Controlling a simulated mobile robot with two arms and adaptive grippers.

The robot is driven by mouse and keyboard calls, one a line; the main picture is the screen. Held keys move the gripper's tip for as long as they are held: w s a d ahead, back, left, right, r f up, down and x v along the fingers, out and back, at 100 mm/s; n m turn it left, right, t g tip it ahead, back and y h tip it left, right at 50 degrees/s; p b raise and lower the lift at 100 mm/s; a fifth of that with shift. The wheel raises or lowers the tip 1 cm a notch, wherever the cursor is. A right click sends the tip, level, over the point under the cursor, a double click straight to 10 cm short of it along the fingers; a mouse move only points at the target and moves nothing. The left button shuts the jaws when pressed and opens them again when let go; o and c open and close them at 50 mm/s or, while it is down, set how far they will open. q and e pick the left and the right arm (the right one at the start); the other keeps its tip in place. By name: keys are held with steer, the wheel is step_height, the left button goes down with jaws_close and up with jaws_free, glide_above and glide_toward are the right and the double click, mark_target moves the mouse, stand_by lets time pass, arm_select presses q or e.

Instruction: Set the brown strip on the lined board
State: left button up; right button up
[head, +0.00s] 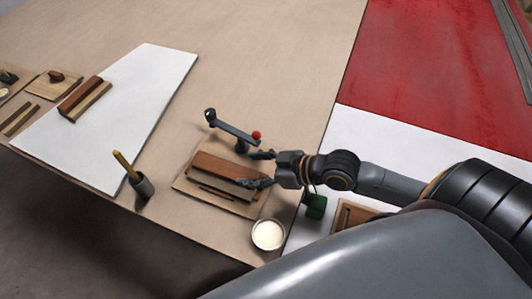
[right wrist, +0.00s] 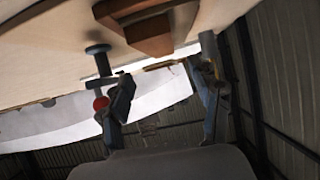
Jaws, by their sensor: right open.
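A brown strip (head: 225,165) lies on a small tan board (head: 240,207), beside a paler strip and a thin dark stick (head: 216,192). Brown wood also shows at the top of the right wrist view (right wrist: 150,38). My right gripper (head: 262,169) is open at the right end of this board, fingers apart; nothing shows held between its fingertips in the right wrist view (right wrist: 160,85). A large white board (head: 140,110) lies left, with another brown strip (head: 75,92) and a paler one on it. I cannot make out lines on either board. My left gripper is not in view.
A dark clamp-like tool with a red knob (head: 256,134) stands just behind the small board. A bowl of white stuff (head: 268,235) and a dark cup with a yellow handle (head: 141,187) stand near the front edge. The table (head: 270,60) is clear at the back.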

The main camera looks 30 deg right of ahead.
steer(key=shift+v, duration=2.35)
